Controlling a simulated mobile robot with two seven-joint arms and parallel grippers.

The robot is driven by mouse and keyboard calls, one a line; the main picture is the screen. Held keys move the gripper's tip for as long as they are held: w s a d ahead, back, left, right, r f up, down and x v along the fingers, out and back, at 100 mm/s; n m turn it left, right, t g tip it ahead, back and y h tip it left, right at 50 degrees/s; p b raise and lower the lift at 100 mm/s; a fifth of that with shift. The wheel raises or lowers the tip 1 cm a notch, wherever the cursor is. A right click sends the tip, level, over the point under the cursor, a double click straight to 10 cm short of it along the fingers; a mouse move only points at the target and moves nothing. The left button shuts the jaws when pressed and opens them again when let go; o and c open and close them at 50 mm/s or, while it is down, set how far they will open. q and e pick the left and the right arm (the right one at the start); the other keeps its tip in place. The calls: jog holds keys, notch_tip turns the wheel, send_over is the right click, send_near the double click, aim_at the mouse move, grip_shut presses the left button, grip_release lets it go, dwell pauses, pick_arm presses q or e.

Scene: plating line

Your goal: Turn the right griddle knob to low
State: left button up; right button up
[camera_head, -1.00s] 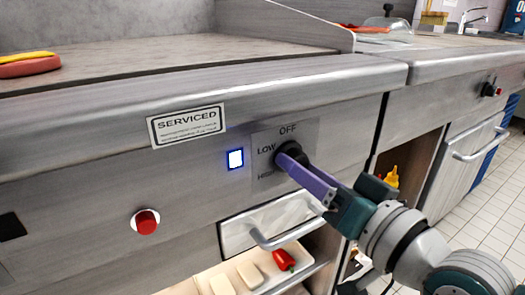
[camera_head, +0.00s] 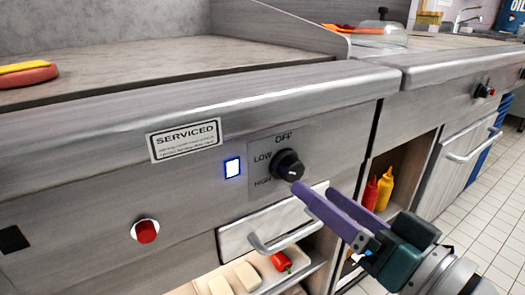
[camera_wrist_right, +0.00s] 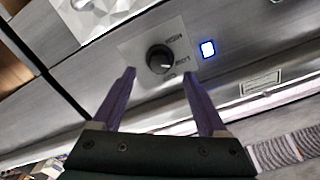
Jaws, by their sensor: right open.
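The right griddle knob (camera_head: 287,165) is round and black on a grey plate marked OFF, LOW and HIGH. It also shows in the right wrist view (camera_wrist_right: 159,59), with a pale mark on its face that appears to point toward the LOW label side. My right gripper (camera_head: 313,191) is open and empty, just below and to the right of the knob in the head view. In the right wrist view its purple fingers (camera_wrist_right: 158,75) are spread, with the knob visible beyond the gap and apart from them. My left gripper is out of view.
A lit blue-white indicator (camera_head: 233,168) is left of the knob plate. A red button (camera_head: 146,231) sits farther left, below the SERVICED label (camera_head: 185,138). A handled drawer (camera_head: 265,225) lies below the knob. Red (camera_head: 370,194) and yellow (camera_head: 385,188) bottles stand in the open cabinet.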

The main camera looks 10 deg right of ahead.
jog(key=v, duration=0.4)
jog(key=shift+r+p, duration=0.1)
jog(key=shift+p, duration=0.25)
jog(key=s+a+r+n+g+h+p, duration=0.1)
jog(key=s+a+r+n+g+p, duration=0.2)
jog(key=r+p, duration=0.55)
jog(key=s+a+r+n+g+p, duration=0.15)
jog(key=r+g+p, duration=0.35)
jog(key=p, duration=0.6)
jog(key=s+d+r+g+h+p, duration=0.3)
jog(key=s+r+p, duration=0.3)
jog(key=r+p, duration=0.15)
jog(key=s+d+r+g+h+p, duration=0.2)
jog(key=s+d+r+p, duration=0.2)
jog(key=s+r+p, duration=0.3)
notch_tip(320, 180, up, 37)
jog(key=p, duration=3.5)
jog(key=shift+w+a+f, duration=0.2)
jog(key=shift+w+a, duration=0.05)
jog(key=shift+w, duration=0.05)
jog(key=shift+m, duration=0.25)
